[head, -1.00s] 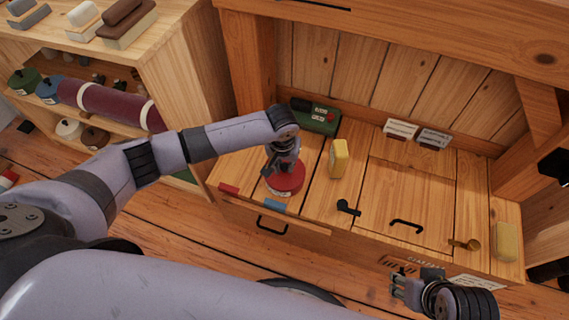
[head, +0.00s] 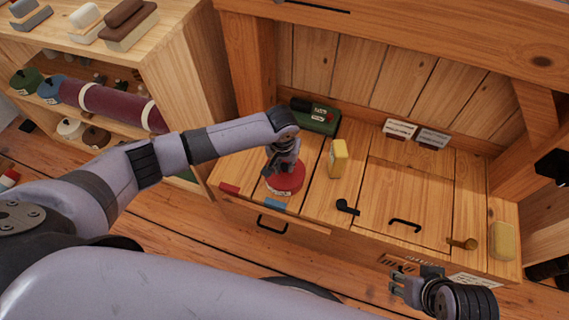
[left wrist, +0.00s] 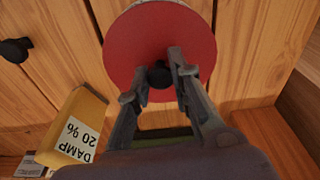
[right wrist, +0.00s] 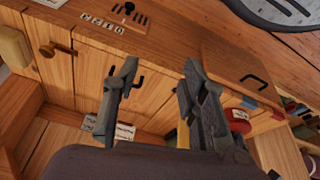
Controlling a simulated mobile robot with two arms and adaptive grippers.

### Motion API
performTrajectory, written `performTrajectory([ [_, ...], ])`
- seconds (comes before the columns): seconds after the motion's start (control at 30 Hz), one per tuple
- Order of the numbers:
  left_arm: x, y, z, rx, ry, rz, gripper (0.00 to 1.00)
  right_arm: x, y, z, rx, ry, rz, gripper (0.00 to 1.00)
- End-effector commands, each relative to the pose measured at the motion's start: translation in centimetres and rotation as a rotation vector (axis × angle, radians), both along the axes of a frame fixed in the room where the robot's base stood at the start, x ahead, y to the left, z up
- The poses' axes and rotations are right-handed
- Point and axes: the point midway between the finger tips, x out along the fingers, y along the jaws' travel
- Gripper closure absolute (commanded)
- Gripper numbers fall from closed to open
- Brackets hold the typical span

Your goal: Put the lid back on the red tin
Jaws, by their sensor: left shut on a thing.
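The red tin (head: 283,190) stands on the left part of the wooden bench top, largely covered from above by the red lid (head: 292,180). In the left wrist view the lid (left wrist: 125,50) is a round red disc with a black knob (left wrist: 159,75). My left gripper (head: 280,167) points down from above and is shut on that knob; its fingers sit either side of it in the left wrist view (left wrist: 160,72). I cannot tell whether the lid is fully seated on the tin. My right gripper (right wrist: 158,75) is open and empty, in front of the bench at right (head: 397,284).
A yellow box (head: 338,159) stands right of the tin, and a green box (head: 316,118) lies behind it. Red and blue pieces (head: 229,189) lie at the front edge. A black handle (head: 405,224) and knob (head: 347,207) rise from the bench top. Shelves (head: 165,70) stand at left.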

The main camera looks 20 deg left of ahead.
Motion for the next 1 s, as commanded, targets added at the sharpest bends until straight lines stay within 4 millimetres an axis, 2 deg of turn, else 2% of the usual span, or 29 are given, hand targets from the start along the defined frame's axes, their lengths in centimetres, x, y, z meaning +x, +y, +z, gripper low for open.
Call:
performTrajectory([
  [1.0, 0.0, -0.1, 0.0, 0.0, 0.0, 0.0, 1.0, 1.0, 0.1, -1.5, -0.002, 0.003, 0.001, 0.61],
])
